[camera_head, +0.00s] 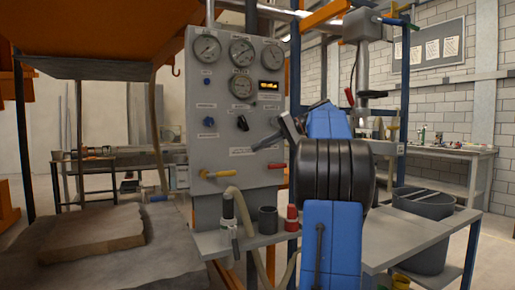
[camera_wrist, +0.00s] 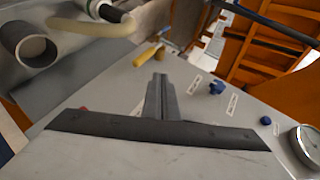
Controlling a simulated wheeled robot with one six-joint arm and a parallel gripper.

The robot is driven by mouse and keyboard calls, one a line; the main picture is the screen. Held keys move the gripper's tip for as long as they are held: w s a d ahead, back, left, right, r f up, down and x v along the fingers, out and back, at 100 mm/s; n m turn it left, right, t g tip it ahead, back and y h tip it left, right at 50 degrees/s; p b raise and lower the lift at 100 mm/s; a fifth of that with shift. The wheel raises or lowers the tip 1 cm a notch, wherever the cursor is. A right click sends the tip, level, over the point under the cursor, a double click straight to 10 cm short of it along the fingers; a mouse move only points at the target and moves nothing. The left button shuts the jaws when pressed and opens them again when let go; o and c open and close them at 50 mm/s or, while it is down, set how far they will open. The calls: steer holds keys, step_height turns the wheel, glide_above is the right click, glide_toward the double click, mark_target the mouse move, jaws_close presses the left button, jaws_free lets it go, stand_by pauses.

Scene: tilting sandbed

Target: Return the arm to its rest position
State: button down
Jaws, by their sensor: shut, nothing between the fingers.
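My gripper (camera_head: 258,147) is in front of the grey control panel (camera_head: 200,145), at its lower right side, beside the black knob. My blue and black arm folds up to the right of the panel and hides part of its right edge. In the wrist view, the fingers of my gripper (camera_wrist: 159,78) are together, empty, and point across the panel face (camera_wrist: 215,120). Whether the fingertips touch the panel cannot be told.
The panel carries gauges (camera_head: 240,50), a yellow-handled valve (camera_head: 218,173) and a red-handled one (camera_head: 277,166). Below, a shelf (camera_head: 215,243) holds a hose nozzle (camera_head: 228,210), a dark cup (camera_head: 268,220) and a red-topped item (camera_head: 292,219). A sandbed (camera_head: 150,262) lies left.

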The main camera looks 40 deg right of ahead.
steer(key=shift+a, duration=0.1)
stand_by(0.3)
steer(key=s+a+f+g+h, duration=0.1)
steer(key=s+a+f, duration=0.1)
steer(key=a+f, duration=0.45)
steer(key=s+a+f+n+g+h, duration=0.1)
steer(key=s+a+f+g, duration=0.15)
steer(key=a, duration=0.75)
steer(key=s+a+f+g+h, duration=0.1)
steer(key=s+a+f, duration=0.1)
steer(key=a+f, duration=0.55)
steer(key=s+a+f+n+h, duration=0.2)
steer(key=s+a+f, duration=0.3)
steer(key=s+f, duration=0.6)
steer(key=s+a+f+n+h, duration=0.3)
steer(key=s+a+f, duration=0.2)
steer(key=s+f, duration=0.6)
steer(key=shift+a+f+n+h, duration=0.3)
steer(key=shift+a+f, duration=0.1)
steer(key=shift+f, duration=0.25)
